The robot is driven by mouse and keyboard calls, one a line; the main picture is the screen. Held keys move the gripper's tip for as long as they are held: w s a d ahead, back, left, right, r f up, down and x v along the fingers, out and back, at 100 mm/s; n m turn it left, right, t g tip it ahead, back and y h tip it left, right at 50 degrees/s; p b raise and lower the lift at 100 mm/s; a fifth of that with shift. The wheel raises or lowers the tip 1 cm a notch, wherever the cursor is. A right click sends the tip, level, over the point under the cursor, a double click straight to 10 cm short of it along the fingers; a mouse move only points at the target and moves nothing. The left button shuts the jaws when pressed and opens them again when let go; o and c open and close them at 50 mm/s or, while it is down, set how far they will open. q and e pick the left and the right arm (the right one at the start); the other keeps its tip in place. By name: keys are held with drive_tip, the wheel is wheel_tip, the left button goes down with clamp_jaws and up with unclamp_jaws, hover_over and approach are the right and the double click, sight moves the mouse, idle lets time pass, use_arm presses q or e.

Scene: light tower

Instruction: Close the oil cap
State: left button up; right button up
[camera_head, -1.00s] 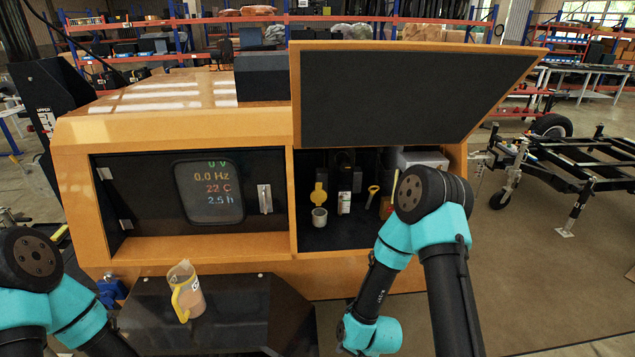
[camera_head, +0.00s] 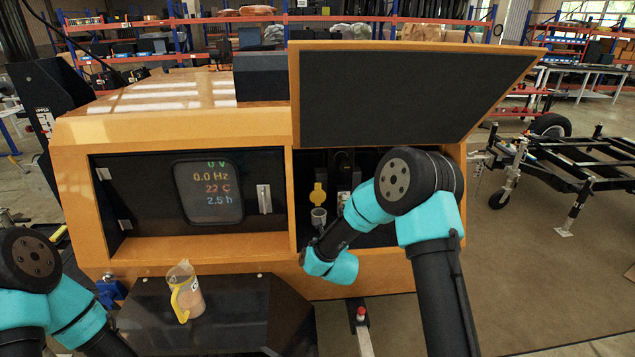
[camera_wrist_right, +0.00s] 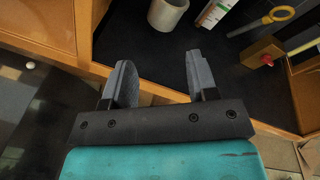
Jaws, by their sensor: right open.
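The yellow oil cap (camera_head: 319,195) stands raised behind a pale cylindrical filler neck (camera_head: 318,216) inside the open right compartment. The neck looks open at the top. In the right wrist view the neck (camera_wrist_right: 168,12) shows at the top edge, and the cap is out of frame. My right gripper (camera_wrist_right: 158,78) is open and empty, in front of the neck and apart from it, over the compartment's front edge. In the head view its fingers are not clearly visible. My left arm shows at the lower left, but its gripper is out of view.
A raised door panel (camera_head: 400,95) hangs above the compartment. A jug with a yellow handle (camera_head: 186,292) sits on the dark ledge at left.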

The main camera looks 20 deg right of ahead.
sight(318, 184)
drive_tip(key=w+r+m+t+h, duration=0.2)
drive_tip(key=w+r+m, duration=0.2)
drive_tip(key=r+m, duration=0.3)
drive_tip(key=shift+r+m+t, duration=0.3)
drive_tip(key=shift+r+m, duration=0.1)
drive_tip(key=shift+r, duration=0.55)
drive_tip(key=shift+w, duration=0.2)
drive_tip(key=w+d, duration=0.1)
drive_tip(key=w, duration=0.4)
drive_tip(key=w+d, duration=0.1)
drive_tip(key=w, duration=0.5)
drive_tip(key=w+d, duration=0.1)
drive_tip(key=w, duration=0.5)
drive_tip(key=shift+d, duration=0.1)
drive_tip(key=shift+c, duration=0.2)
drive_tip(key=shift+s, duration=0.1)
clamp_jaws()
